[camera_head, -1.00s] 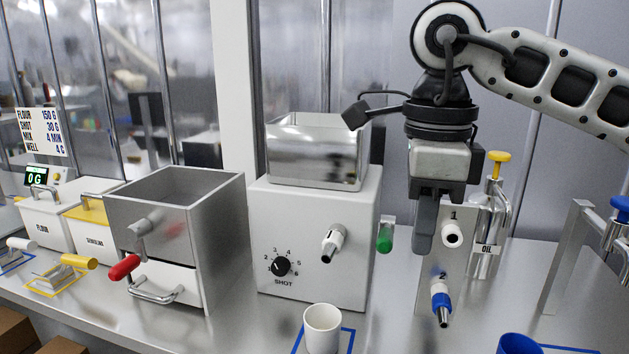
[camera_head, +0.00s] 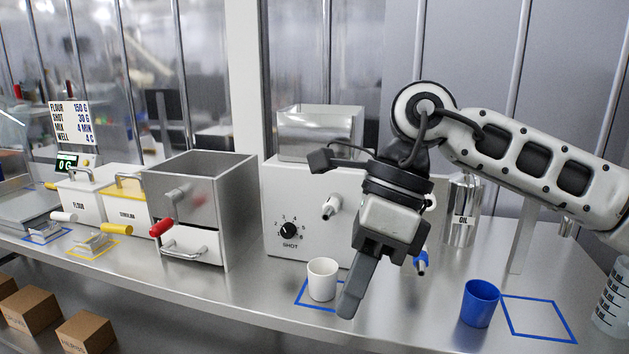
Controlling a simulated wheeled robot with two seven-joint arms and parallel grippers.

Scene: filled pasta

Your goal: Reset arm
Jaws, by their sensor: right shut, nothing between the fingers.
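My right gripper (camera_head: 348,305) hangs from the arm that comes in from the right. Its fingers are shut with nothing between them and point down. It is in front of the SHOT machine (camera_head: 272,205) and overlaps the right side of the white cup (camera_head: 322,279) in the picture; whether it touches the cup cannot be told. The white cup stands upright on a blue-outlined square. The gripper and arm hide the machine's right side and part of the blue-tipped spout (camera_head: 421,262). My left gripper is not in view.
A blue cup (camera_head: 479,304) stands left of an empty blue square (camera_head: 538,319). The oil container (camera_head: 463,208) stands behind the arm. A metal box with a red-handled crank (camera_head: 200,212), flour bin (camera_head: 80,199) and semolina bin (camera_head: 128,208) stand left. Cardboard boxes (camera_head: 30,310) lie below the counter.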

